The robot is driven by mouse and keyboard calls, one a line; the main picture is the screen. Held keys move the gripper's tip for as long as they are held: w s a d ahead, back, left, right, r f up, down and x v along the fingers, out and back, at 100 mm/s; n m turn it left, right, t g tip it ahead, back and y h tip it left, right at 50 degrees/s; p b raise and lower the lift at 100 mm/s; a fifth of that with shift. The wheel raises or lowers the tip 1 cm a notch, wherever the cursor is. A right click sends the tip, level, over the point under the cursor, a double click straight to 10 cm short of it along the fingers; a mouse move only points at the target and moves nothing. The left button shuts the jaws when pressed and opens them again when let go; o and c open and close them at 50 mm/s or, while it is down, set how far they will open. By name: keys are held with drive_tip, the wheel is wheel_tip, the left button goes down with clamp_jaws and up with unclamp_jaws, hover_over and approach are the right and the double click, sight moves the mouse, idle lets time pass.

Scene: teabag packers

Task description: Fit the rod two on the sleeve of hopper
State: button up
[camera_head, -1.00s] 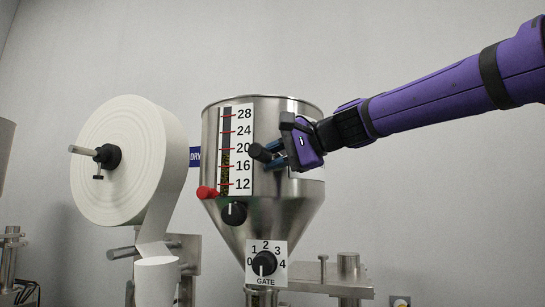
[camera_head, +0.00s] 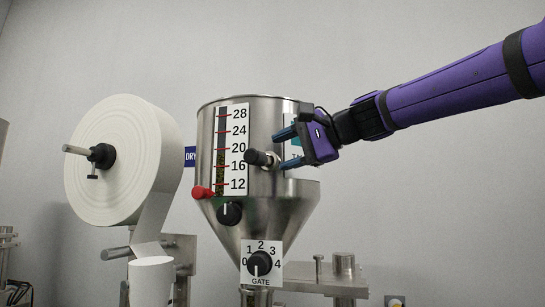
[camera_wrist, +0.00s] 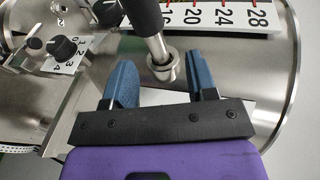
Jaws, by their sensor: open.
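The steel hopper (camera_head: 288,195) stands in the middle of the head view, and its wall also shows in the wrist view (camera_wrist: 265,65). A rod with a black end (camera_head: 256,158) sticks out from the hopper's front, beside the scale. In the wrist view the rod's black part (camera_wrist: 144,14) leads to a metal shank that meets a ring-like metal sleeve (camera_wrist: 166,70); how deep it sits cannot be told. My gripper (camera_head: 284,148) is open and empty, just right of the rod. In the wrist view its blue fingers (camera_wrist: 163,78) are spread on either side of the sleeve, apart from it.
A number scale (camera_head: 232,148) and a red knob (camera_head: 202,192) are on the hopper's left side. A black knob (camera_head: 230,213) and the gate dial (camera_head: 260,263) are below. A large paper roll (camera_head: 135,160) stands left.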

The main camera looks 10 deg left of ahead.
drive_tip(key=v, duration=0.6)
drive_tip(key=shift+s+d, duration=0.15)
drive_tip(key=shift+d, duration=0.2)
